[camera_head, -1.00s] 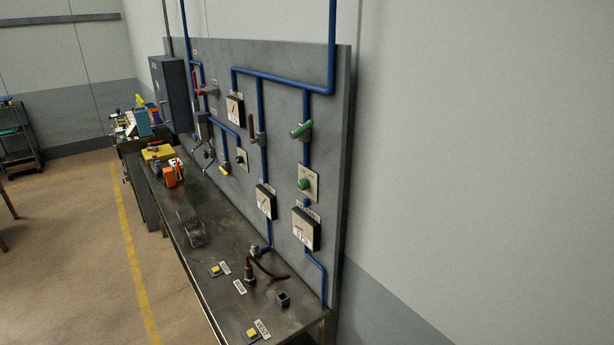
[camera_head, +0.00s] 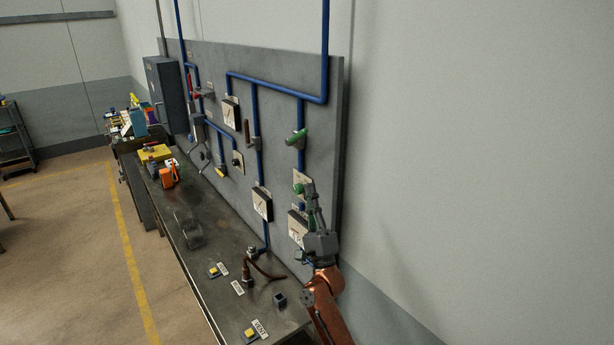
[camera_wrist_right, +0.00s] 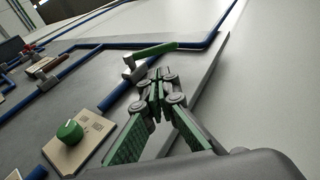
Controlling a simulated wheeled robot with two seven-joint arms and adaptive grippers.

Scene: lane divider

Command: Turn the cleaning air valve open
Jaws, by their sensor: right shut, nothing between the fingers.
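A valve with a green lever handle (camera_head: 297,137) is on the blue pipe at the right of the grey panel. In the right wrist view its green handle (camera_wrist_right: 156,50) lies just beyond the fingertips, apart from them as far as I can tell. A second valve with a brown handle (camera_head: 247,132) sits to its left. I cannot read which valve is labelled cleaning air. My right gripper (camera_head: 309,188) is shut and empty, pointing up below the green handle; its closed fingers also show in the right wrist view (camera_wrist_right: 155,84). My left gripper is out of view.
A green knob (camera_wrist_right: 70,131) on a pale plate is close to the right gripper's left. A gauge (camera_head: 262,204) is mounted lower on the panel. The bench (camera_head: 215,245) below holds buttons, a hose and small blocks. Bare wall (camera_head: 450,180) is right of the panel.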

